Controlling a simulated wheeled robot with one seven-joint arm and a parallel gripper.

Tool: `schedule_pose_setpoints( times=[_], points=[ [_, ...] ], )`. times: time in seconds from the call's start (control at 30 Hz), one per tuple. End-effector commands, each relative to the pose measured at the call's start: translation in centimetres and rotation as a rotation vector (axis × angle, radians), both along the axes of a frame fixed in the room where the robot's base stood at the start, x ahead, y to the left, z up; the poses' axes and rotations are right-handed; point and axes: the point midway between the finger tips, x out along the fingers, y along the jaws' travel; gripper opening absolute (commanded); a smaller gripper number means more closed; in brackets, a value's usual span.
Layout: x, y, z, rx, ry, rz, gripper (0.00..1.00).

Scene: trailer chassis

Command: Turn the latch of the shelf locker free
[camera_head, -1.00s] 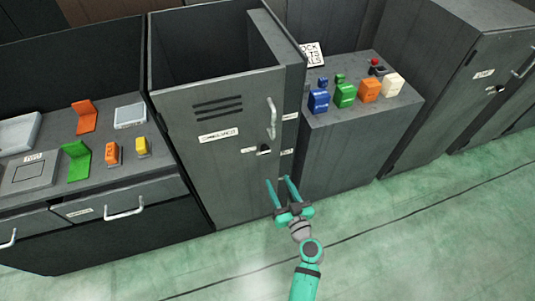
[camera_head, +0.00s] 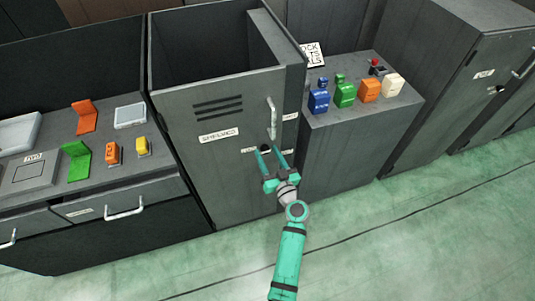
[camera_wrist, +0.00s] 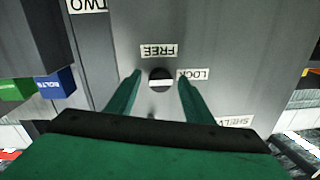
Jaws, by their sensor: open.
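The shelf locker (camera_head: 225,185) is a tall grey cabinet with a vent, a label and a vertical door handle (camera_head: 271,118). Its latch (camera_wrist: 161,79) is a round dark knob with a pale bar lying across it, seen in the wrist view between labels reading FREE (camera_wrist: 159,51) and LOCK (camera_wrist: 194,74), both upside down there. My gripper (camera_head: 269,149) is open, its two green fingers pointing at the door just below the handle. In the wrist view the fingers (camera_wrist: 159,80) stand on either side of the latch. I cannot tell whether they touch it.
A counter with drawers (camera_head: 125,203) stands to the left. A grey cabinet (camera_head: 345,150) with blue, green, orange and white blocks on top stands to the right. Another grey locker (camera_head: 440,110) is farther right. The green floor in front is clear.

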Motion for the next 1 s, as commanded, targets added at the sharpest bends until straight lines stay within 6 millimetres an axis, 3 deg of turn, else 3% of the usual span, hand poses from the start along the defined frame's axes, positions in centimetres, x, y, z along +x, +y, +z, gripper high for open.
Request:
schedule_pose_setpoints(
  times=[0.33, 0.5, 0.53, 1.0],
  points=[
    [0.35, 0.16, -0.02, 0.000, 0.000, 0.000, 0.47],
    [0.34, 0.15, -0.02, 0.000, 0.000, 0.000, 0.09],
    [0.34, 0.15, -0.02, 0.000, 0.000, 0.000, 0.07],
    [0.33, 0.11, -0.05, 0.096, 0.032, 0.000, 0.07]
  ],
)
